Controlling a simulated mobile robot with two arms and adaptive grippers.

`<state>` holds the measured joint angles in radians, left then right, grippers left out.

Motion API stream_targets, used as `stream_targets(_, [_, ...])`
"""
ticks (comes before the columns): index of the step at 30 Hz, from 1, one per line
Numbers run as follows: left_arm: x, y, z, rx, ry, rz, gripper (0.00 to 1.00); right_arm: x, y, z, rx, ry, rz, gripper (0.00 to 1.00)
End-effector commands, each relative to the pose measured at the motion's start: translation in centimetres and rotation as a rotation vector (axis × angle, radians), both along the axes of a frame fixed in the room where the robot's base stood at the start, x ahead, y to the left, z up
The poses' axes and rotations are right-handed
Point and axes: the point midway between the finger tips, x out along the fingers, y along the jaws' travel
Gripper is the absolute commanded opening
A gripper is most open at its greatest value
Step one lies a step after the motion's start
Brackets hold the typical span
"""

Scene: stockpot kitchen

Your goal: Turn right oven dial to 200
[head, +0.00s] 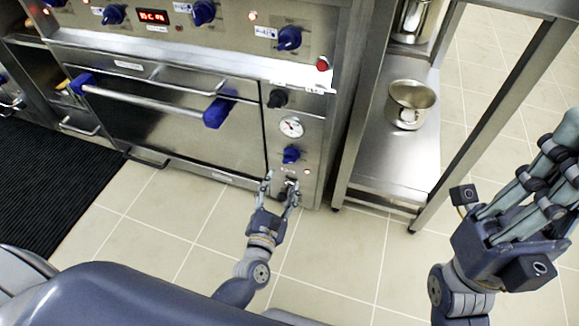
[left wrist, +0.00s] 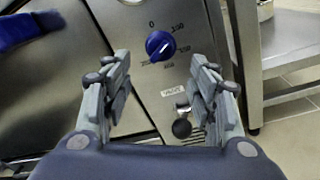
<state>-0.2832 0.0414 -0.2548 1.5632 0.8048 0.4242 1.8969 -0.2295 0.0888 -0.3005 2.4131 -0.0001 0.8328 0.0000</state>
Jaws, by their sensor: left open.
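The blue oven dial (head: 291,154) is on the steel panel at the right of the oven door, below a round gauge. It shows larger in the left wrist view (left wrist: 160,45), with printed numbers around it, one of them 0; its exact setting is too small to tell. My left gripper (head: 281,184) is open and empty, just below the dial in the head view. In the left wrist view its fingers (left wrist: 161,60) stand on both sides of the dial, apart from it. My right gripper (head: 535,175) is off to the right, seen from behind, away from the oven.
A valve with a black knob (left wrist: 181,127) sits below the dial. The gauge (head: 291,127) and a black knob (head: 277,98) are above it. The oven door handle (head: 150,101) juts out at the left. A steel shelf (head: 390,160) with a pot (head: 411,104) stands at the right.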

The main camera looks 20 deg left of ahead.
Motion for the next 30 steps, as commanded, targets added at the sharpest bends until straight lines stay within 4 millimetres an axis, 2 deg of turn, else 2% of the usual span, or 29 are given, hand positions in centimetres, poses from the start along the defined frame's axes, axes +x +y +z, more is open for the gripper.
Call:
stream_targets(6, [4.5,0.2,-0.2,0.002,-0.002,0.0,0.54,0.1,0.1,0.2,-0.002,-0.037,-0.003,0.0])
stream_targets(12, [7.4,0.3,-0.2,0.004,-0.001,0.0,0.54,0.2,0.2,0.6,-0.005,-0.061,-0.004,0.0])
stream_targets(18, [8.5,0.4,-0.1,0.004,0.002,-0.001,0.54,0.3,0.3,0.9,-0.007,-0.069,-0.004,0.0])
stream_targets(25, [8.5,0.4,-0.1,0.004,0.002,-0.001,0.54,0.3,0.3,1.0,-0.008,-0.07,-0.004,0.0])
stream_targets(26, [8.5,0.4,-0.1,0.004,0.002,-0.001,0.51,0.3,0.3,1.0,-0.008,-0.07,-0.004,0.0])
stream_targets(30, [8.5,0.4,-0.1,0.004,0.002,-0.001,0.2,0.3,0.3,1.0,-0.008,-0.071,-0.004,0.0])
